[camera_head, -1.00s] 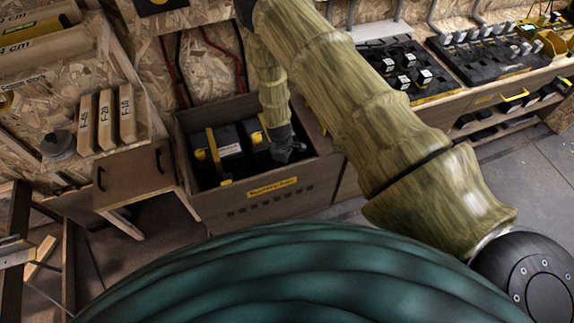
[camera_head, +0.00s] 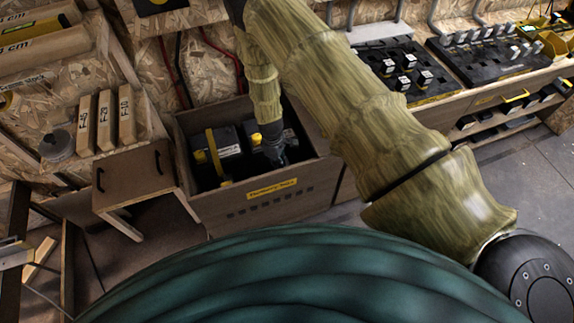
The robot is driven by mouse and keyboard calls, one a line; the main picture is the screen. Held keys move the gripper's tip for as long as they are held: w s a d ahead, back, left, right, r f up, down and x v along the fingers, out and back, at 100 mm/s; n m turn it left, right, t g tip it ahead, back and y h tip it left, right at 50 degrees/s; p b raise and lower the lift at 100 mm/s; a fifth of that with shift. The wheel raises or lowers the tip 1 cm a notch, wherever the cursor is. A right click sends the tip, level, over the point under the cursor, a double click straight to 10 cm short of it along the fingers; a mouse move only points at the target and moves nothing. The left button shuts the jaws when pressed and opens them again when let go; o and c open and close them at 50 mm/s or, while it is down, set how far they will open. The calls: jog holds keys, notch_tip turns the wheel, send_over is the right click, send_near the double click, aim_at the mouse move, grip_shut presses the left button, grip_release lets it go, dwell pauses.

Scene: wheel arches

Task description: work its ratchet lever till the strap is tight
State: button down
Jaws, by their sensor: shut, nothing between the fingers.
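My gripper (camera_head: 276,158) points down into the wooden box labelled battery (camera_head: 262,204), over its right half. The fingers look shut and hold nothing that I can see. Two dark battery blocks with pale labels stand in the box; the left battery (camera_head: 222,146) shows beside my gripper. A yellow strap (camera_head: 213,150) runs over the left battery. The ratchet lever cannot be made out; my gripper and wrist hide part of the right battery (camera_head: 290,138). Whether the fingers touch anything is too small to tell.
The box walls stand close around my gripper. A bench with black trays (camera_head: 405,70) is at the right. Dark green ribbed material fills the front.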

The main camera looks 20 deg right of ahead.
notch_tip(320, 180, up, 12)
jog(key=shift+w+a+f, duration=0.15)
jog(key=shift+w+a, duration=0.2)
jog(key=shift+a, duration=0.1)
dwell(0.9)
